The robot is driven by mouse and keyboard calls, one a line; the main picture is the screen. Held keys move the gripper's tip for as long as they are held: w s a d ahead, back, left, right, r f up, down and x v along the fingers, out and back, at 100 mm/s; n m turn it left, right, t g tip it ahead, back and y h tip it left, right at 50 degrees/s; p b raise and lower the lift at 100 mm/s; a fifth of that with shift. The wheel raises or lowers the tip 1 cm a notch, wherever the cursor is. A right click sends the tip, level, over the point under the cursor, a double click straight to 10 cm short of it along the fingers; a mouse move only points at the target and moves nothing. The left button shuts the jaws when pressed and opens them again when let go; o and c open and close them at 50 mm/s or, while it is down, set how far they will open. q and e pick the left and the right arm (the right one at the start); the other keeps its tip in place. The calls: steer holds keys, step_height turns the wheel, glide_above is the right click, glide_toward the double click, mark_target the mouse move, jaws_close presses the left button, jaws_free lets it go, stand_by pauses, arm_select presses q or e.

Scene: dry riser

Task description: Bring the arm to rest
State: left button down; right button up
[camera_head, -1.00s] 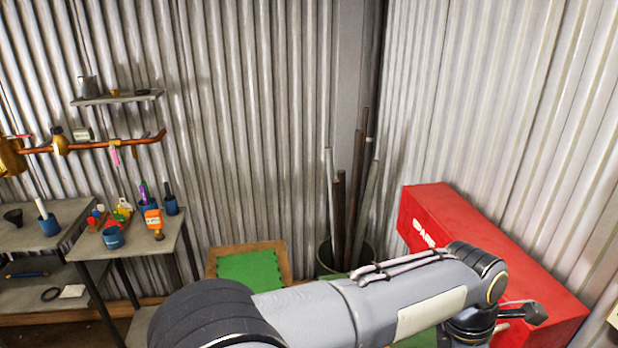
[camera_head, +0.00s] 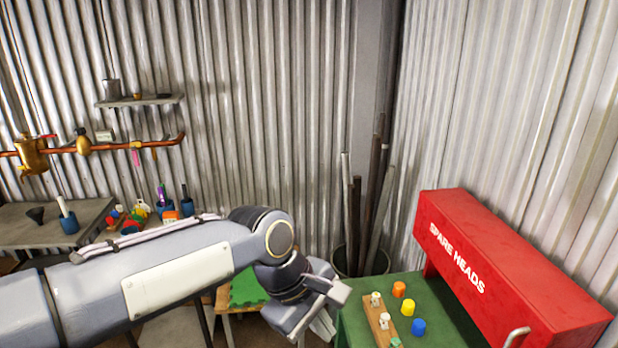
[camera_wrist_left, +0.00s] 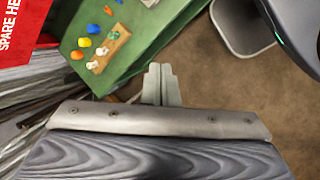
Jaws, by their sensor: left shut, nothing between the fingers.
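My left arm (camera_head: 180,272) comes in from the left across the lower part of the head view. Its left gripper (camera_head: 325,328) hangs low, just left of the green table, pointing down, and its fingertips are partly hard to make out. In the left wrist view the two fingers of the gripper (camera_wrist_left: 160,80) are pressed together with nothing between them. They are apart from the green table. My right gripper is not in view.
A green table (camera_head: 350,322) carries a wooden rack (camera_head: 380,322) and orange, yellow and blue pieces. A red "SPARE HEADS" box (camera_head: 500,265) stands at the right. A bin of pipes (camera_head: 365,258) stands behind. A cluttered bench (camera_head: 90,210) is at the left.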

arm_select(q)
steer(key=s+a+f+m+t, duration=0.1)
steer(key=s+a+m+t, duration=0.15)
steer(key=a, duration=0.95)
steer(key=s+a+f+m+t+y+b, duration=0.1)
steer(key=s+a+f+m+t+b, duration=0.1)
steer(key=s+a+f+m, duration=0.3)
steer(key=s+a+f, duration=0.4)
steer(key=s+a, duration=0.2)
steer(key=s, duration=0.1)
steer(key=shift+f, duration=0.2)
